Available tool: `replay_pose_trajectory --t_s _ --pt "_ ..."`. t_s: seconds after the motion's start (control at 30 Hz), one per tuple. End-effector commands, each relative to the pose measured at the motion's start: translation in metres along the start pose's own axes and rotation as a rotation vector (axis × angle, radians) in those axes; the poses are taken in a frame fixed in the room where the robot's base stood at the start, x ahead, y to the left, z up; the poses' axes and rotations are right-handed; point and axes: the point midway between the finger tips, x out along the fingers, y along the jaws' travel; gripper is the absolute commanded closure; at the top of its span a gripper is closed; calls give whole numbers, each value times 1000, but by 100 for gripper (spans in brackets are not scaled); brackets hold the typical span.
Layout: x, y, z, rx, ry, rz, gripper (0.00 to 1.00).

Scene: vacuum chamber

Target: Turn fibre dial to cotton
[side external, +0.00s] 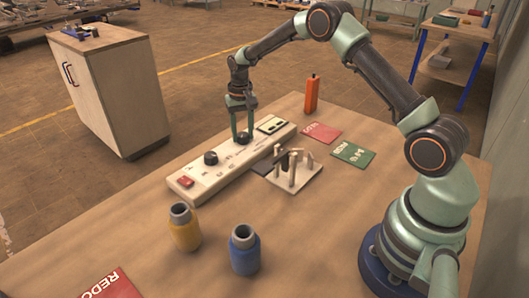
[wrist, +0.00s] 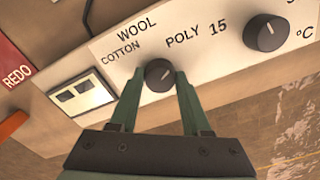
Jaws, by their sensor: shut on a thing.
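The fibre dial (wrist: 158,73) is a small black knob on the white control panel (wrist: 215,45). The labels COTTON, WOOL and POLY are printed around it in the wrist view. Its pale pointer line appears to slant up and right, toward the POLY side. My gripper (wrist: 157,82) is shut on the dial, with one green finger on each side of it. In the side view my gripper (side external: 242,132) reaches down from above onto the dial (side external: 243,139), which the fingers partly hide.
A second black dial (wrist: 268,33), marked °C, sits along the panel. A red switch (side external: 186,181) is at the panel's near end and a two-window block (side external: 271,125) at its far end. A rack of pegs (side external: 292,170), an orange bottle (side external: 312,93) and two jars (side external: 184,228) stand nearby.

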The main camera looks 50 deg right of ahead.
Motion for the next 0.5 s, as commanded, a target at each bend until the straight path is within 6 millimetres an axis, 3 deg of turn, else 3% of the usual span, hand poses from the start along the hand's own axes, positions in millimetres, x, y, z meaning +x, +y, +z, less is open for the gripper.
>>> replay_pose_trajectory --t_s 0.27,0.5 --pt "-1 0 0 -61 0 0 100" --pt "-1 0 0 -224 0 0 100"
